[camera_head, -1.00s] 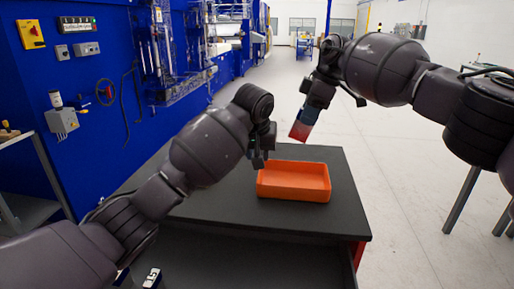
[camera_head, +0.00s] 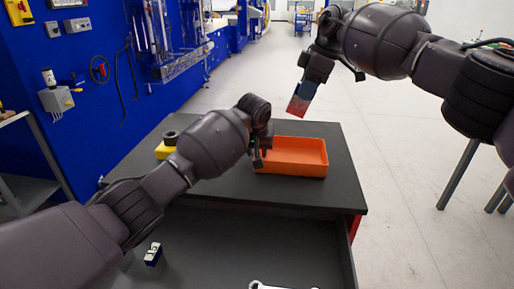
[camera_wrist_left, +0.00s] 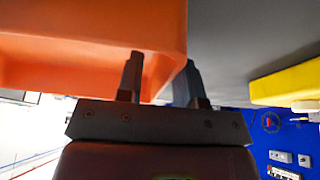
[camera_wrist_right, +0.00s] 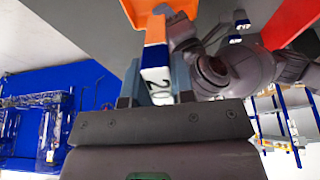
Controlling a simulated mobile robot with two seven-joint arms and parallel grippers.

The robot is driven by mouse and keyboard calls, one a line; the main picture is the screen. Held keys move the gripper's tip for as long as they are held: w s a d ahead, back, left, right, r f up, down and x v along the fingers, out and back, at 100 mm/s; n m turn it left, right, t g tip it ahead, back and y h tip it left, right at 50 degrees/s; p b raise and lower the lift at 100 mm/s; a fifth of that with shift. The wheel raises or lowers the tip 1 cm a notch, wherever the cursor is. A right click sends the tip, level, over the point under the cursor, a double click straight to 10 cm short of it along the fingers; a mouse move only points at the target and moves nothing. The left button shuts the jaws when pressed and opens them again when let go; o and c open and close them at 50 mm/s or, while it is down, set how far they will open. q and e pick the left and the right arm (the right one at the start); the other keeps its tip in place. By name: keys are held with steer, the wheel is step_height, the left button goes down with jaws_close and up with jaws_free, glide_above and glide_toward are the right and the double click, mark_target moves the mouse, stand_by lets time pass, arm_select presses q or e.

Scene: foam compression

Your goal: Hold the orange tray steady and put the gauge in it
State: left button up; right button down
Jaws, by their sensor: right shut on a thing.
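The orange tray (camera_head: 300,170) sits on the dark tabletop, and its wall fills the upper left of the left wrist view (camera_wrist_left: 70,40). My left gripper (camera_head: 260,160) is at the tray's left end. Its fingers (camera_wrist_left: 163,80) are apart, one on the inner side of the wall and one outside. My right gripper (camera_head: 311,80) is shut on the gauge, a block with blue and red parts (camera_head: 299,104), held tilted in the air above the far side of the tray. In the right wrist view the gauge (camera_wrist_right: 156,75) shows a white face with "20".
A yellow thing with a black ring (camera_head: 166,148) stands at the table's left, behind my left arm. An open drawer (camera_head: 230,240) at the front holds a small white-and-dark block (camera_head: 153,254) and a white tool (camera_head: 280,286). The tabletop right of the tray is clear.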

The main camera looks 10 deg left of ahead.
steer(key=shift+r, duration=0.1)
arm_select(q)
jaws_close()
arm_select(e)
step_height(320, 180, down, 11)
stand_by(1.8)
steer(key=shift+r, duration=0.1)
steer(key=c, duration=0.9)
jaws_free()
arm_select(q)
steer(key=shift+r, duration=0.1)
arm_select(e)
steer(key=v, duration=1.2)
